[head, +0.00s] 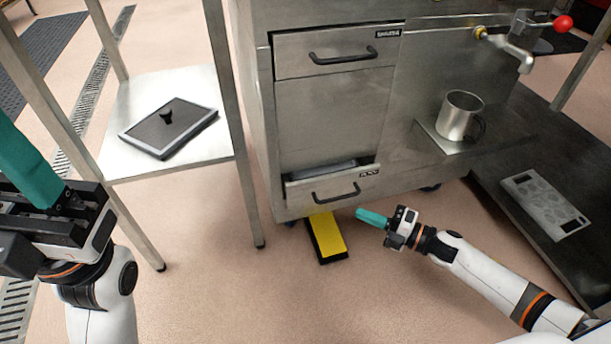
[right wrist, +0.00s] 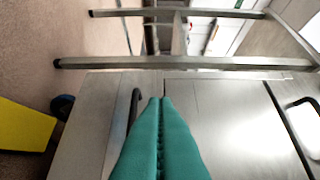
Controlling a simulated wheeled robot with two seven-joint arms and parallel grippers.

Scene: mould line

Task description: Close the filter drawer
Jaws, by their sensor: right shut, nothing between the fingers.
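The lower drawer (head: 352,184) of the steel cabinet stands partly open, its dark inside showing above its front. It has a black bar handle (head: 337,196) and a small label too blurred to read. The upper drawer (head: 300,64) looks shut. My right gripper (head: 358,213) is shut and empty, its teal fingers pointing left, just right of and below the lower drawer front. In the right wrist view the fingertips (right wrist: 162,100) are near the black handle (right wrist: 133,105); contact cannot be told. My left gripper (head: 28,150) is at the left edge, away from the cabinet.
A yellow pedal (head: 327,235) lies on the floor below the drawer. A steel side table (head: 215,142) with a dark framed panel (head: 168,128) stands left. A metal mug (head: 459,116) stands on a small shelf under a red-knobbed tap (head: 505,45).

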